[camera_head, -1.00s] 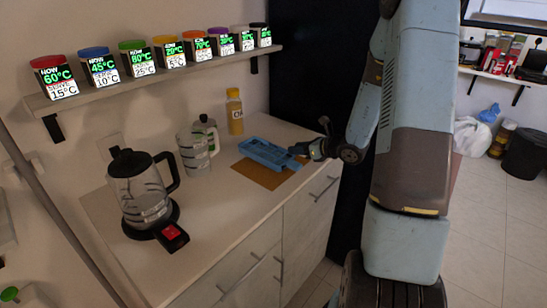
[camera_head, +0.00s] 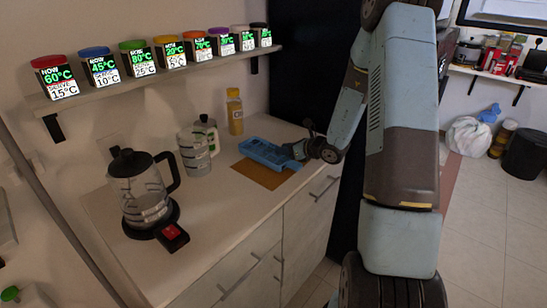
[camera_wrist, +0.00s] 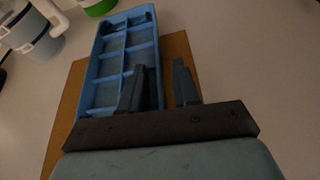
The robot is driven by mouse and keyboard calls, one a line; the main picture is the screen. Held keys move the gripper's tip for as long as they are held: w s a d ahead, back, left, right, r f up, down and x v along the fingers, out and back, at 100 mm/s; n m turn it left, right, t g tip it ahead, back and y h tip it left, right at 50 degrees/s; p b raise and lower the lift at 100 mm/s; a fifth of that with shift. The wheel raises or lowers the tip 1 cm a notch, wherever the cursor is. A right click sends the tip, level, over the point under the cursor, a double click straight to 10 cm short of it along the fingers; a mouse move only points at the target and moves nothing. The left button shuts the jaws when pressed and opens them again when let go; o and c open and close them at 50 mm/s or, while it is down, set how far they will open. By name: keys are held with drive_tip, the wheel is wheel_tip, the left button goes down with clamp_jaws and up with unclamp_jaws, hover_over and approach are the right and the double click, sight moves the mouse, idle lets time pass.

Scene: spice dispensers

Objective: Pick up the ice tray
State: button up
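The blue ice tray (camera_head: 262,151) lies on a brown mat (camera_head: 258,176) on the counter. In the wrist view the tray (camera_wrist: 100,65) shows its open compartments, which look empty. My gripper (camera_head: 297,150) is at the tray's right, near end. In the wrist view my gripper (camera_wrist: 160,66) is open. Its left finger is over the tray's inside and its right finger is outside the tray's right wall, above the mat. The wall runs between the fingers. The gripper's body hides the near end of the tray, and I cannot tell whether the fingers touch it.
A shelf (camera_head: 160,80) with several labelled jars hangs above. The counter's front is clear.

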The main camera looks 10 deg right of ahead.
clamp_jaws()
drive_tip(key=shift+r, duration=0.25)
idle(0.5)
drive_tip(key=shift+r, duration=1.15)
drive_tip(key=shift+d+r, duration=0.15)
drive_tip(key=shift+r, duration=0.2)
drive_tip(key=s+d+r, duration=0.2)
drive_tip(key=d+r, duration=0.7)
drive_tip(key=d, duration=0.4)
drive_tip(key=shift+d+r, duration=0.25)
drive_tip(key=shift+r, duration=0.05)
drive_tip(key=shift+s, duration=0.1)
